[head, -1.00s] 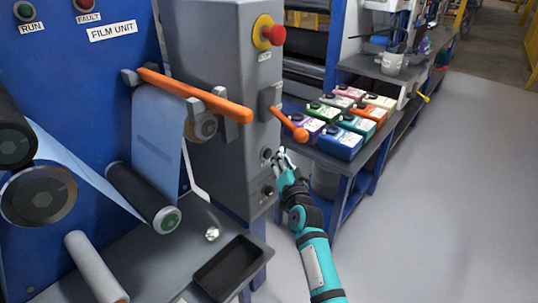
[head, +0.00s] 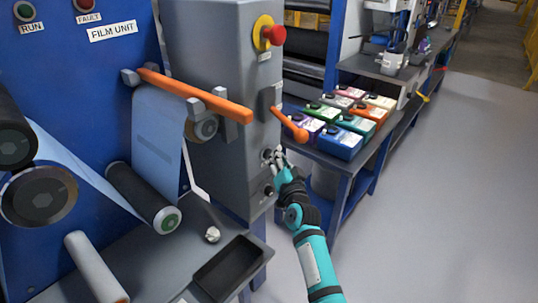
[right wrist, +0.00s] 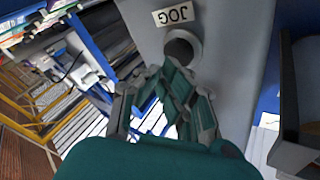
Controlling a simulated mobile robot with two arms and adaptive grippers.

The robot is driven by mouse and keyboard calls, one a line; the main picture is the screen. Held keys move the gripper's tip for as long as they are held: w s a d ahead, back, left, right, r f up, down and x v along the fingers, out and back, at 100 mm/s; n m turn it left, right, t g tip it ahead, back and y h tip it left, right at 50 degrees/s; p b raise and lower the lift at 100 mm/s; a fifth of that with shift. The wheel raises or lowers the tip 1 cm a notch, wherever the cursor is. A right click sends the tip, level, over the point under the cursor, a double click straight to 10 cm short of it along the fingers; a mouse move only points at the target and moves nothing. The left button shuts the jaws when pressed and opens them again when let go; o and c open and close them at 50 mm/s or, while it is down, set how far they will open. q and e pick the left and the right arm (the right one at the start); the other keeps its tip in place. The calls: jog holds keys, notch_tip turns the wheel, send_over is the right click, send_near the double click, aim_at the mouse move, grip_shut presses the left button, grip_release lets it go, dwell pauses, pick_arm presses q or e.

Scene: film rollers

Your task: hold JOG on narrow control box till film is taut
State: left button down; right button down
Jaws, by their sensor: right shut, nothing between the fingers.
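The narrow grey control box (head: 222,110) stands right of the blue film unit (head: 75,75). It carries a red stop button (head: 276,35), an orange lever (head: 290,122) and small round knobs low on its front. In the right wrist view a label reading JOG (right wrist: 173,15) shows upside down beside a dark round button (right wrist: 182,48). My right gripper (head: 276,158) is shut and empty, its fingertips (right wrist: 176,68) right at that button; contact cannot be told. Pale blue film (head: 158,140) runs over dark rollers (head: 145,198). My left gripper is out of view.
An orange bar (head: 195,95) juts across the film unit's front. A black tray (head: 228,268) lies on the grey shelf below. Colourful boxes (head: 338,141) stand on a bench at right. The floor (head: 450,200) at right is clear.

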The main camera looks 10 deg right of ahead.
jog(key=shift+w+a, duration=0.35)
jog(key=shift+w, duration=0.05)
dwell(3.2)
jog(key=shift+s+d, duration=0.1)
dwell(0.8)
jog(key=shift+s+d+p, duration=0.4)
jog(key=shift+s+d, duration=0.1)
jog(key=shift+s, duration=0.15)
jog(key=s+d+p, duration=0.1)
jog(key=s, duration=0.1)
jog(key=s+d+p, duration=0.1)
jog(key=s+d, duration=0.1)
dwell(0.4)
